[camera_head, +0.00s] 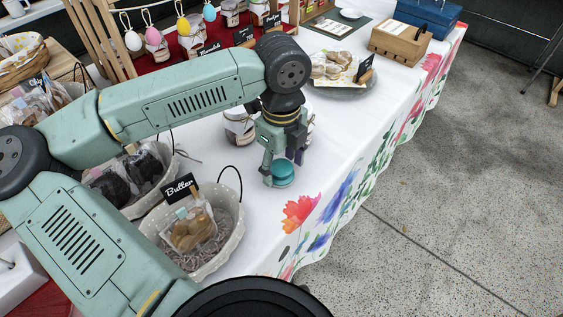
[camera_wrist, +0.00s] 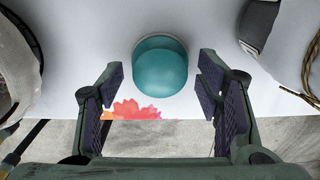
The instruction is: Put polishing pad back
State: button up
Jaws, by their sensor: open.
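A small teal round object (camera_head: 282,174), which seems to be the polishing pad, stands on the white table cloth near the table's front edge. It also shows in the wrist view as a teal rounded disc (camera_wrist: 160,72), top centre. My gripper (camera_head: 283,163) is right at it from above, with its fingers apart. In the wrist view the two fingers of my gripper (camera_wrist: 161,90) are spread to the left and right of the disc, with gaps on both sides. The gripper is empty. A finger partly hides the disc in the head view.
A pale basket (camera_head: 236,212) with a Butter sign stands to the left, and jars (camera_head: 238,128) stand behind my gripper. A plate (camera_head: 342,92) of baked goods and a wooden box (camera_head: 400,42) are farther back. The cloth right of the gripper is clear up to the edge.

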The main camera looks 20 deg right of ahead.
aim_at(281, 167)
notch_tip(281, 167, up, 12)
jog(key=shift+r, duration=0.15)
dwell(0.5)
